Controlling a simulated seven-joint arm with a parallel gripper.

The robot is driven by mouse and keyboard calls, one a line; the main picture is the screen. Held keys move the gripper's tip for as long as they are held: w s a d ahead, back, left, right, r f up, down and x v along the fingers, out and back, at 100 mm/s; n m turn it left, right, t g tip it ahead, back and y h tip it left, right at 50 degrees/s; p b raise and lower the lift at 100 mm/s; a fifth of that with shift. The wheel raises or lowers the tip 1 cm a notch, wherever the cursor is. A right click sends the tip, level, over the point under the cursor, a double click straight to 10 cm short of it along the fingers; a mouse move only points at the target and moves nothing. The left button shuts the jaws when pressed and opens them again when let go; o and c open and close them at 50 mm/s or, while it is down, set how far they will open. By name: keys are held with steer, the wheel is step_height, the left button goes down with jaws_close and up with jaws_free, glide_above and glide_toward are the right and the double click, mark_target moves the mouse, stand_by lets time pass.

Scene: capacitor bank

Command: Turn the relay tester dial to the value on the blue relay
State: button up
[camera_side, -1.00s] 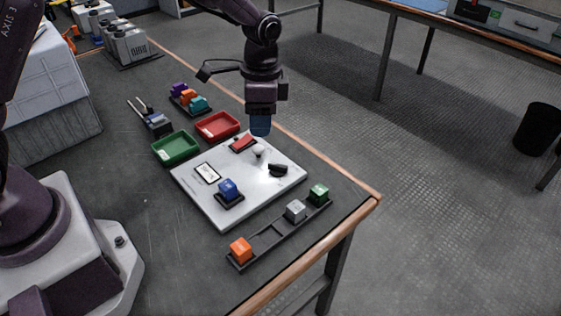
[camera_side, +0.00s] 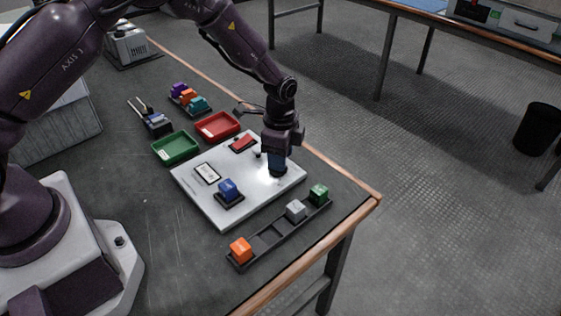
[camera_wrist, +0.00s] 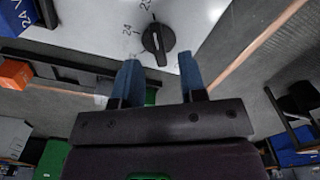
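The relay tester is a white panel (camera_side: 197,192) on the bench. Its black dial (camera_wrist: 157,40) shows in the wrist view, with printed numbers around it, one reading 24; the others are too unclear to read. The blue relay (camera_side: 228,187) sits in a dark socket at the panel's front; part of it, with 24V lettering, is at the top left of the wrist view (camera_wrist: 20,14). My gripper (camera_side: 278,172) points down over the dial, which it hides in the side view. In the wrist view its blue fingers (camera_wrist: 160,60) are apart, with nothing between them.
A dark rack (camera_side: 262,250) in front holds orange (camera_side: 240,250), grey (camera_side: 296,210) and green (camera_side: 319,194) relays. Green (camera_side: 175,148) and red (camera_side: 218,126) trays stand behind the panel. A red part (camera_side: 243,143) is at the panel's rear. The bench edge is close on the right.

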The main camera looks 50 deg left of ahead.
steer(key=shift+f, duration=1.2)
jaws_close()
steer(key=shift+n, duration=0.4)
steer(key=n, duration=0.5)
steer(key=shift+w+a+n, duration=0.15)
steer(key=shift+n, duration=0.15)
steer(key=n, duration=0.5)
steer(key=shift+a, duration=0.15)
steer(key=shift+n, duration=0.3)
